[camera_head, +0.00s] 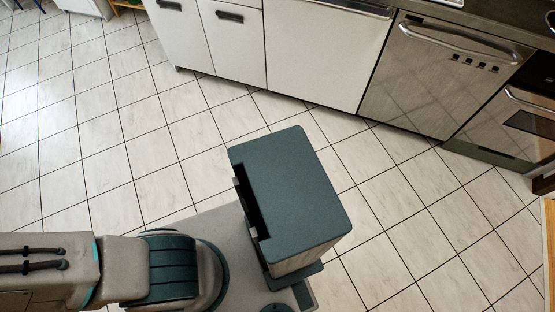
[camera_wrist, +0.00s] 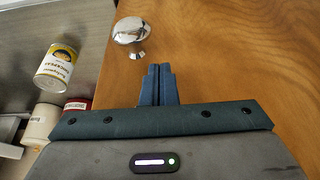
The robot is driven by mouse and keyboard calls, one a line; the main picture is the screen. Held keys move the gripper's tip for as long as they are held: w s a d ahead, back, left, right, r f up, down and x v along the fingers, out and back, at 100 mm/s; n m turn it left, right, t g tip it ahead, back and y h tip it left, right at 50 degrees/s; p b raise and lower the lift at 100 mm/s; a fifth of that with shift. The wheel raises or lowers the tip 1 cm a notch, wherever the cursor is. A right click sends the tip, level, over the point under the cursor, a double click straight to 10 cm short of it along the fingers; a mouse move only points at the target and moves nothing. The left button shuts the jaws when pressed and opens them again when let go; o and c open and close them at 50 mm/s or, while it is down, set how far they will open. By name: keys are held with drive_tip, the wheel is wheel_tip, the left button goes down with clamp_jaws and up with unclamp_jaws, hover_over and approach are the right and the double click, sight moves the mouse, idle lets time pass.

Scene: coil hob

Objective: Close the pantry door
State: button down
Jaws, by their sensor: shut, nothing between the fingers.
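A brown wooden door panel (camera_wrist: 235,60), which looks like the pantry door, fills the right side of the wrist view. A shiny round metal knob (camera_wrist: 130,35) is on it near its left edge. My gripper (camera_wrist: 158,70) is shut and empty, with its fingertips in front of the wood, just below and to the right of the knob in the picture. I cannot tell whether the fingertips touch the wood. Left of the door's edge, stored goods show, so the door does not cover them. In the head view the door is not clearly visible and my gripper is out of frame.
A white and yellow can (camera_wrist: 57,65), a cream container (camera_wrist: 40,123) and a partly hidden red item (camera_wrist: 77,104) stand left of the door edge. White cabinets (camera_head: 325,45) and a steel dishwasher (camera_head: 430,75) line the back. The tiled floor (camera_head: 110,120) is clear at left.

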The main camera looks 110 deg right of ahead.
drive_tip(key=shift+w+a+r, duration=0.2)
drive_tip(key=shift+a+r, duration=0.2)
drive_tip(key=shift+r, duration=0.05)
drive_tip(key=s+d+r+b, duration=0.3)
drive_tip(key=s+d+r, duration=0.3)
drive_tip(key=d+r, duration=0.15)
drive_tip(key=s+d+f+m+h, duration=0.1)
drive_tip(key=s+f+m, duration=0.2)
drive_tip(key=s, duration=0.8)
drive_tip(key=s+d+f+m+h, duration=0.1)
drive_tip(key=s+f+m, duration=0.2)
drive_tip(key=s, duration=0.8)
drive_tip(key=s+d+f+m+h, duration=0.1)
drive_tip(key=s+f+m, duration=0.2)
drive_tip(key=s, duration=0.8)
drive_tip(key=shift+f+m+t, duration=0.35)
drive_tip(key=shift+m+t, duration=0.05)
drive_tip(key=shift+m, duration=0.1)
